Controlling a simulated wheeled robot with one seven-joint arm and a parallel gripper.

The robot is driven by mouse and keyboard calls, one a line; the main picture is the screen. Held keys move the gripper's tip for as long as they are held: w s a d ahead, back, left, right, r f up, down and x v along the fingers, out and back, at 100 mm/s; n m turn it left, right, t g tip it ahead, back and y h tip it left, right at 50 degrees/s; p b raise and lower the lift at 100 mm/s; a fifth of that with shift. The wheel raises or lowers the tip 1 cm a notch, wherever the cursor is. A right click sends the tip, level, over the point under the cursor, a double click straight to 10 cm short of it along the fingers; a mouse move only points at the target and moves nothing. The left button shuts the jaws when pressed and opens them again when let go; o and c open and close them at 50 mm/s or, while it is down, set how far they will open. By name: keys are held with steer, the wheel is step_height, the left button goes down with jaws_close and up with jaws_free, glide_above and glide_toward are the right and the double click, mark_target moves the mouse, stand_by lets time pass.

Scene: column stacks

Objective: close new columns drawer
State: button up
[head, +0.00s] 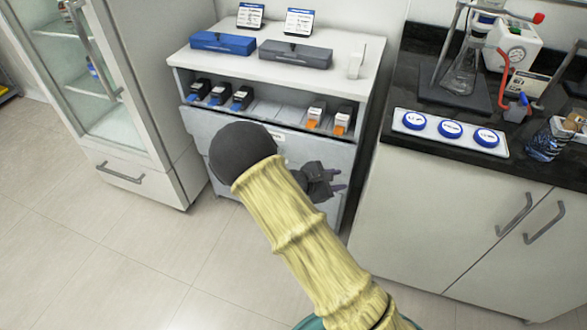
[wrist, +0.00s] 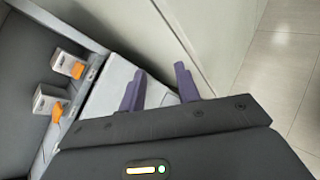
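The cabinet's wide drawer front (head: 225,125) is pale grey, with a small label near the middle of its upper edge. Behind that edge lie black-and-blue columns (head: 220,93) on the left and white-and-orange columns (head: 342,120) on the right. My gripper (head: 338,178) is at the right part of the front, below the orange columns. In the wrist view, my gripper (wrist: 160,82) has its two purple fingers apart with nothing between them. The pale front (wrist: 112,85) lies left of and beneath the fingers; contact cannot be told. My arm hides part of the front.
A blue case (head: 222,42) and a grey case (head: 295,53) lie on the cabinet top. A glass-door cabinet (head: 85,70) stands on the left. A dark counter (head: 425,70) with a flask and tubing stands on the right. The floor in front is clear.

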steer(key=s+d+r+m+g+y, duration=0.35)
steer(key=s+d+m+g, duration=0.25)
steer(key=s+m, duration=0.3)
steer(key=s+r+m+t+y, duration=0.1)
steer(key=s+r+m+y, duration=0.6)
steer(key=s, duration=0.6)
step_height(320, 180, up, 3)
steer(key=m, duration=0.3)
steer(key=shift+s+a+f+m+t, duration=0.15)
steer(key=shift+s+a+m+t, duration=0.15)
steer(key=shift+m, duration=0.1)
